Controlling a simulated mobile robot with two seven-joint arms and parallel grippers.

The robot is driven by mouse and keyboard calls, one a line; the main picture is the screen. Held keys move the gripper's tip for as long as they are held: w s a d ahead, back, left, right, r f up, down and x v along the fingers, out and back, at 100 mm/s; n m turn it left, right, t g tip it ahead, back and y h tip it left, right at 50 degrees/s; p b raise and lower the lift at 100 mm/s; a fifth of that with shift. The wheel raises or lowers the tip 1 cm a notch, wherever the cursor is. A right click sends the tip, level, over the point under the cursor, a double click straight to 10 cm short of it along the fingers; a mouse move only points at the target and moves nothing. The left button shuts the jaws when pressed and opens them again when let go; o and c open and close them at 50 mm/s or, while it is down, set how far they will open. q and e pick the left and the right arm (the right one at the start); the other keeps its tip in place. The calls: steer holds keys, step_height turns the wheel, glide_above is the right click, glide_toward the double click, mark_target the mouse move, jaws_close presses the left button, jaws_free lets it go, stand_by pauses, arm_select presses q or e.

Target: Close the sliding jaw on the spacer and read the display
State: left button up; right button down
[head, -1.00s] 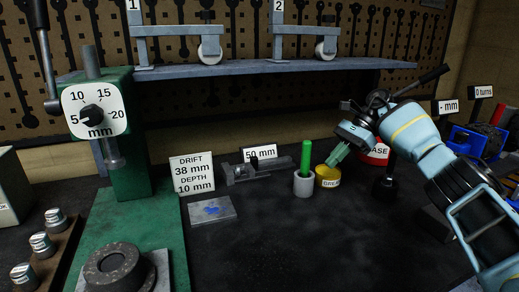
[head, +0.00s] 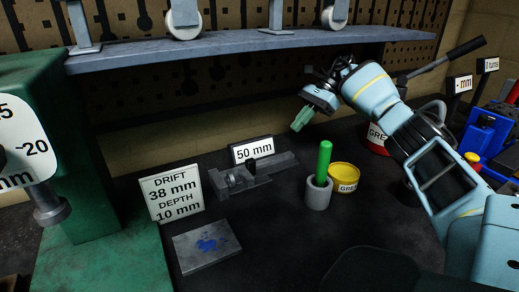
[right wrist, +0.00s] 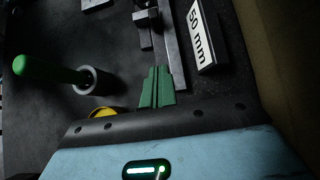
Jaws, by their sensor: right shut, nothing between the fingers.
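A dark measuring gauge (head: 245,178) with a bar and upright jaws lies on the bench; a small rounded piece, perhaps the spacer, shows at its jaws, but contact is unclear. Its display (head: 253,150) stands behind it and reads 50 mm. The right wrist view shows part of the gauge (right wrist: 168,45) and the display (right wrist: 201,36) beyond my fingertips. My right gripper (head: 299,124) has green fingers, shut and empty, pointing down-left above the bench, right of the display and apart from the gauge. Its fingers (right wrist: 156,88) also show in the wrist view. My left gripper is out of view.
A green rod (head: 323,163) stands in a grey cup (head: 318,193) right of the gauge, beside a yellow grease tin (head: 344,177). A shelf (head: 240,46) overhangs behind. The bench front is clear.

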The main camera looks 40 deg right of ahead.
mark_target(255, 165)
steer(key=p+x, duration=0.1)
steer(key=x, duration=0.8)
steer(key=shift+s+a+f, duration=0.1)
steer(key=shift+s+a, duration=0.05)
steer(key=shift+a, duration=0.05)
steer(key=a, duration=0.1)
steer(key=w+a+p, duration=0.1)
steer(key=a, duration=0.1)
steer(key=shift+f, duration=0.1)
steer(key=shift+w+a+p, duration=0.2)
steer(key=shift+a+p, duration=0.1)
steer(key=shift+a, duration=0.2)
steer(key=shift+f, duration=0.1)
steer(key=shift+a, duration=0.2)
